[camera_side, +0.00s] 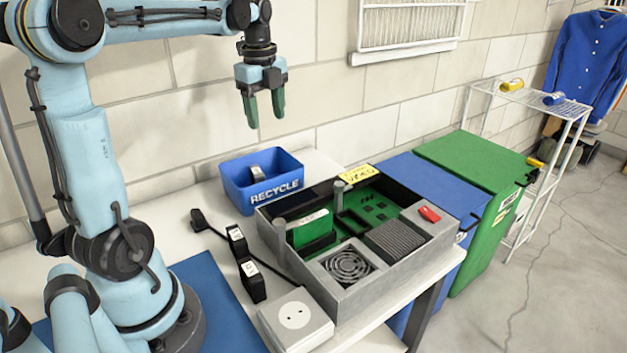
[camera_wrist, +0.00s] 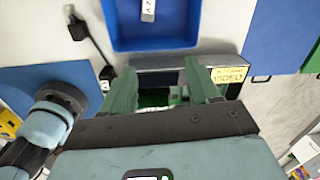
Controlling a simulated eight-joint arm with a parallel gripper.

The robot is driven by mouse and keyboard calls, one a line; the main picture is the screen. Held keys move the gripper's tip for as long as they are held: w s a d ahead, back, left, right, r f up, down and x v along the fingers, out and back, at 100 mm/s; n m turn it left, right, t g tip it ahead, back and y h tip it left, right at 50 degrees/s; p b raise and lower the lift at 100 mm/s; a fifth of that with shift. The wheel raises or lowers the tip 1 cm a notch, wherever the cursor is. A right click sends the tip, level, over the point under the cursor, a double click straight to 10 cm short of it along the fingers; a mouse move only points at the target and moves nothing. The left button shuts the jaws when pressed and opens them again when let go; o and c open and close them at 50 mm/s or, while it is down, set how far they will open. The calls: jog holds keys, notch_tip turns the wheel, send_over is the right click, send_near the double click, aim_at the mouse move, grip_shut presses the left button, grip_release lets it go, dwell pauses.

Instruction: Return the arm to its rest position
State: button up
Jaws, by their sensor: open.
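My light-blue arm is raised at the left of the side view. The gripper touches nothing that I can see.
The open case (camera_side: 345,290) holds green boards, a fan and a red switch. The recycle bin (camera_side: 235,200) contains a small grey piece. Air around the gripper is clear; a wall stands behind.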

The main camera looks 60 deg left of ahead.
jog(key=s+d+f+n+t, duration=0.2)
jog(key=d+f+n+t, duration=0.1)
jog(key=d+n, duration=0.5)
jog(key=s+d+f+n+t, duration=0.2)
jog(key=d+n, duration=0.6)
jog(key=d, duration=0.5)
jog(key=shift+s+f+t, duration=0.25)
jog(key=shift+f+t, duration=0.55)
jog(key=shift+f, duration=0.05)
